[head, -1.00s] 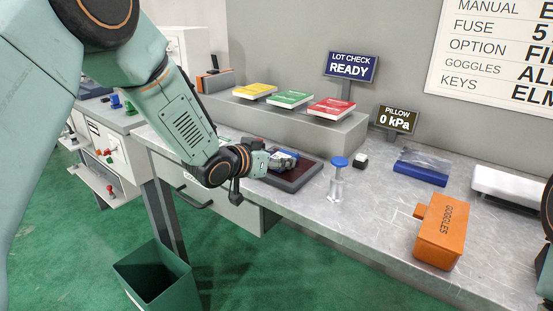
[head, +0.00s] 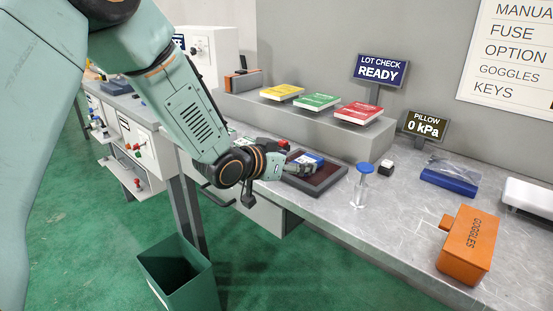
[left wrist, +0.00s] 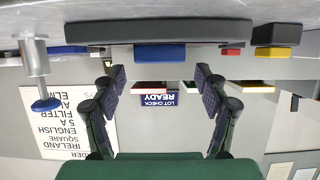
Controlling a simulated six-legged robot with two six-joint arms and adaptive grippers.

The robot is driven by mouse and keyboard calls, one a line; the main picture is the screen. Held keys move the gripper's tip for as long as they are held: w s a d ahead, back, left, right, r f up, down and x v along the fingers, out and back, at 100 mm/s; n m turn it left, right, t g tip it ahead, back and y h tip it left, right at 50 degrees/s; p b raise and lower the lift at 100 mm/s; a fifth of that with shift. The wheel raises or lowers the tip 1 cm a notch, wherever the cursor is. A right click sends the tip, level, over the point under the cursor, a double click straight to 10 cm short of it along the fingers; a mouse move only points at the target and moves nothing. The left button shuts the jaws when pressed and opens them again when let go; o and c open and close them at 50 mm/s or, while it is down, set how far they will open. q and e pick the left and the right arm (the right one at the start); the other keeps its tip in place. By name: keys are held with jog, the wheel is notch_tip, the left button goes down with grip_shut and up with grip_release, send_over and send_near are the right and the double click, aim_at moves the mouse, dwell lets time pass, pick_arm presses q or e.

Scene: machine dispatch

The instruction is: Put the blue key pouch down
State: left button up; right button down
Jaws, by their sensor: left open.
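The blue key pouch (head: 311,157) lies on the dark tray (head: 326,184) on the bench in the head view, partly hidden by my left gripper (head: 299,165). In the left wrist view, which is upside down, a blue block that looks like the pouch (left wrist: 160,53) rests on the dark tray edge (left wrist: 160,31). It shows beyond and between the spread fingers of my left gripper (left wrist: 161,85). The fingers are open with nothing between their tips. Whether a finger touches the pouch cannot be told in the head view. My right gripper is not in view.
A blue-capped clear post (head: 362,184) stands right of the tray. An orange goggles box (head: 468,244) and a blue item under clear film (head: 450,178) lie farther right. A shelf with three booklets (head: 318,101) is behind. A green bin (head: 180,277) stands on the floor.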

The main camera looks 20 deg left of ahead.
pick_arm(q)
jog(key=p+v, duration=0.1)
jog(key=v, duration=0.7)
jog(key=shift+s, duration=0.2)
jog(key=shift+r, duration=0.1)
jog(key=s+d+f+n+g+y, duration=0.1)
jog(key=s+f+g, duration=0.2)
jog(key=s+f, duration=0.6)
jog(key=s+f+n+g+y, duration=0.1)
jog(key=s+f+n+g, duration=0.3)
jog(key=f, duration=0.9)
jog(key=s+f+g+y, duration=0.1)
jog(key=s+f, duration=0.4)
jog(key=s, duration=0.7)
jog(key=s+f+g+y, duration=0.1)
jog(key=s+f+g, duration=0.3)
jog(key=s, duration=0.8)
jog(key=shift+a+f+m+g+y, duration=0.3)
jog(key=shift+a+f, duration=0.15)
jog(key=shift+f, duration=0.4)
jog(key=shift+s, duration=0.15)
jog(key=shift+c, duration=0.3)
